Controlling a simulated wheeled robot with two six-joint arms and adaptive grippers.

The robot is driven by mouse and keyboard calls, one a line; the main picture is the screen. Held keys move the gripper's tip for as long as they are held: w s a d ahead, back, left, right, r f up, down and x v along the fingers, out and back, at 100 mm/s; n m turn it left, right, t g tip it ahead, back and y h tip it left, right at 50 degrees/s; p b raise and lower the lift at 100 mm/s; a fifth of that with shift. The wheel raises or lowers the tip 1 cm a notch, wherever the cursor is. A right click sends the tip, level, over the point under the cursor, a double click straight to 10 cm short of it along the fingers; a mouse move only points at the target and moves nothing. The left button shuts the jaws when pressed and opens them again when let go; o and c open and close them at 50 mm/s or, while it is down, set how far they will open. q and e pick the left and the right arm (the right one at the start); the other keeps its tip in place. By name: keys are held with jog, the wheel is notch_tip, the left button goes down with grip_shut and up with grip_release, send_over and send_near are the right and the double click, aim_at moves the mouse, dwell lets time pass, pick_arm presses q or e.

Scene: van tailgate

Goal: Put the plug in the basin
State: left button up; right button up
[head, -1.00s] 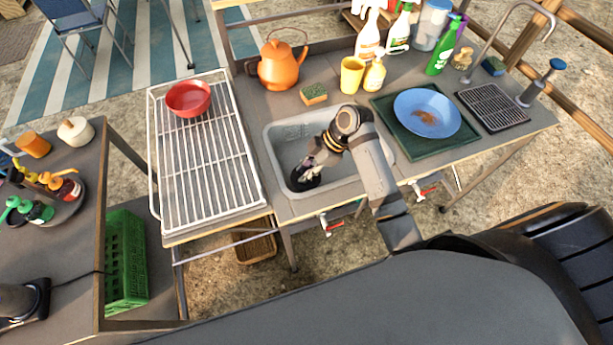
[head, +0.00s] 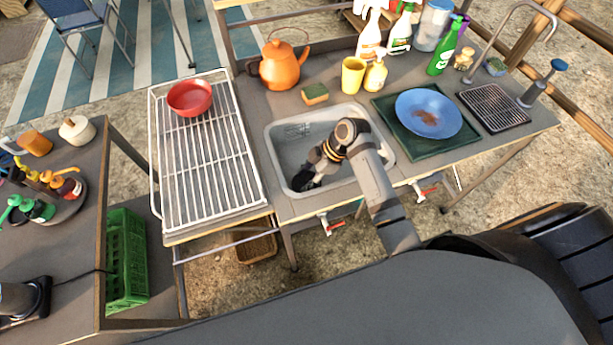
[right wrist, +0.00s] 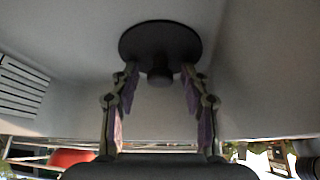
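The grey basin (head: 283,140) is set into the counter at the middle of the head view. My right gripper (head: 308,176) reaches down into its left front part. The plug (right wrist: 160,42), a dark round disc with a short knob, shows at the top of the right wrist view against the pale basin surface. My right gripper (right wrist: 160,80) is open, with its fingers on either side of the knob and gaps visible on both sides. In the head view, the gripper hides most of the plug. I cannot tell whether the plug sits in a drain hole. My left gripper is not in view.
A wire rack (head: 205,165) with a red bowl (head: 190,98) stands left of the basin. A sponge (head: 315,93), yellow cup (head: 353,75) and orange kettle (head: 280,68) stand behind it. A blue plate (head: 428,108) lies on a green tray (head: 395,135) to the right.

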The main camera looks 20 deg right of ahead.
jog(key=shift+r, duration=0.1)
jog(key=v, duration=1.2)
